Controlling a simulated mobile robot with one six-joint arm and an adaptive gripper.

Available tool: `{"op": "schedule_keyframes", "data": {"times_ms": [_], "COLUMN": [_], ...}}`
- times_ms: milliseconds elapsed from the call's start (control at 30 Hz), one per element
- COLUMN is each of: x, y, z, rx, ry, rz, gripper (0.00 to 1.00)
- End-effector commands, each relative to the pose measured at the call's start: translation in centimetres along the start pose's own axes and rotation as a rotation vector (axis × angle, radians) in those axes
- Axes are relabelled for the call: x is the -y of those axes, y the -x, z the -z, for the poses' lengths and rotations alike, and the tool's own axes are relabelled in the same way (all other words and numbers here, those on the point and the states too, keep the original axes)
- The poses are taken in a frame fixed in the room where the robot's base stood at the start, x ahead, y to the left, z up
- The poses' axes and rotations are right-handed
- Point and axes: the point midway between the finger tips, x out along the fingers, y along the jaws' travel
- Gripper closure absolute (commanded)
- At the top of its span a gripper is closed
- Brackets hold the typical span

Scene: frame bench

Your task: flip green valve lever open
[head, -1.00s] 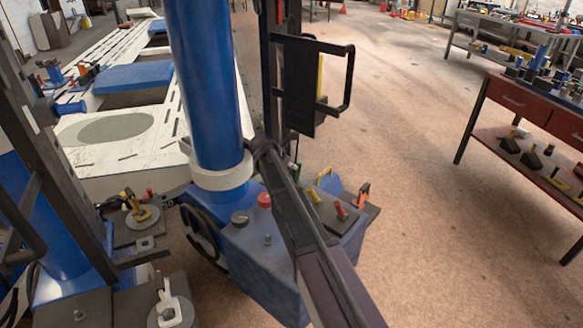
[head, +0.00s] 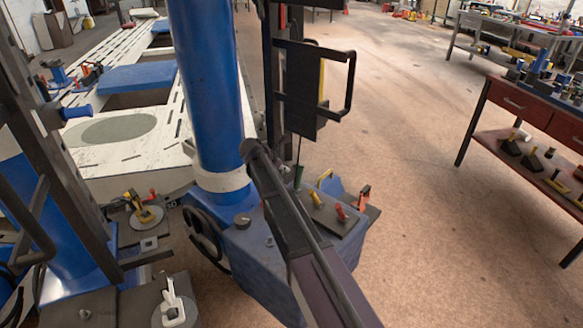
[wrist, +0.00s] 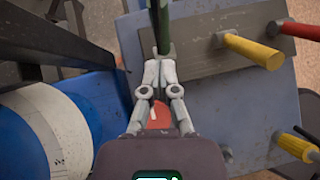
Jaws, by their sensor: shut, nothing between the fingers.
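The green valve lever (wrist: 160,22) stands up from a dark plate at the top centre of the wrist view. My gripper (wrist: 156,66) is shut and empty, with its fingertips right at the lower part of the green lever. I cannot tell whether they touch it. In the head view the green lever (head: 298,175) shows as a small piece beside my arm. My arm hides the gripper's fingers there.
A yellow lever (wrist: 250,49) and a red lever (wrist: 298,31) lie to the right on the same plate. A black framed panel (head: 302,90) rises behind.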

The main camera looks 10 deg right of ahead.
Motion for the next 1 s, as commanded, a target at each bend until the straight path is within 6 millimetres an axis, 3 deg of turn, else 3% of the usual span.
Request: {"op": "schedule_keyframes", "data": {"times_ms": [600, 1000], "x": [-0.2, -0.3], "y": [6.2, 8.6], "z": [-1.8, -2.3], "rx": [0.0, 0.0], "ry": [0.0, -0.001], "rz": [0.0, 0.001], "gripper": [1.0, 1.0]}}
